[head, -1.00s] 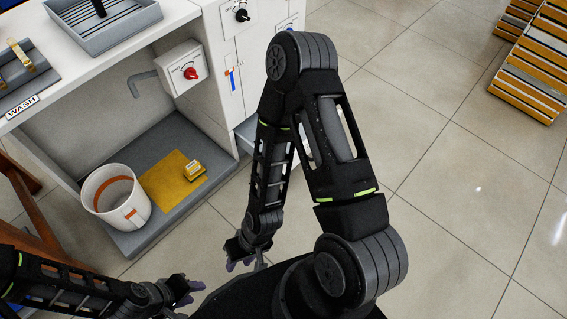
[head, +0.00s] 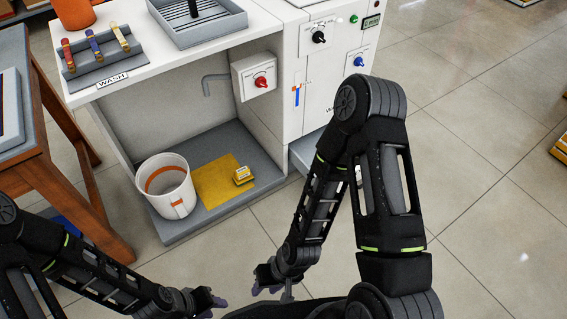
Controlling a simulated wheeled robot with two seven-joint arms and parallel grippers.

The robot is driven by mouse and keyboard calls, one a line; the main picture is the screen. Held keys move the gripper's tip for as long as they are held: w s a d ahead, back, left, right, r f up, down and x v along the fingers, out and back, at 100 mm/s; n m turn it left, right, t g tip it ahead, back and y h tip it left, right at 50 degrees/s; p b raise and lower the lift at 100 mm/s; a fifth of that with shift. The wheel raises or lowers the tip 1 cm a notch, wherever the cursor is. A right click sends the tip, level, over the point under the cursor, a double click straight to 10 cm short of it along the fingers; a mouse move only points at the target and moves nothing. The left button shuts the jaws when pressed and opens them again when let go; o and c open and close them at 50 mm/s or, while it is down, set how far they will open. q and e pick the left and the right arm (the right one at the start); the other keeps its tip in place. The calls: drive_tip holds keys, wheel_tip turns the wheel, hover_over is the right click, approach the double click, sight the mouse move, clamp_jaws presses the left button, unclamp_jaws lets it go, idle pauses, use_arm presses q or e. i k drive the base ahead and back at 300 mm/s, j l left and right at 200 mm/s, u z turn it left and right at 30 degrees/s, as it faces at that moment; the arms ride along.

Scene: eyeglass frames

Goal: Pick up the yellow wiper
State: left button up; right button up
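A small rack (head: 100,63) above the WASH label holds three slim items, coloured red, blue and yellow. The yellow one (head: 120,38) is at its right end and looks like the yellow wiper, but it is too small to be sure. A yellow sheet (head: 218,186) lies flat on the low grey shelf, with a small yellow-and-white block (head: 243,176) on its right edge. My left gripper (head: 212,301) and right gripper (head: 266,280) are low in front of the cabinet, well apart from all of these. Neither visibly holds anything; their finger gaps are unclear.
A white bin (head: 166,198) with an orange band stands on the shelf, left of the sheet. A grey tray (head: 225,30) sits on the white counter. A wooden table (head: 52,170) stands at left. Tiled floor on the right is open.

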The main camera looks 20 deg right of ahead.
sight(242, 176)
drive_tip(key=i+j+u, duration=0.1)
drive_tip(key=i+u, duration=0.35)
drive_tip(key=i, duration=0.65)
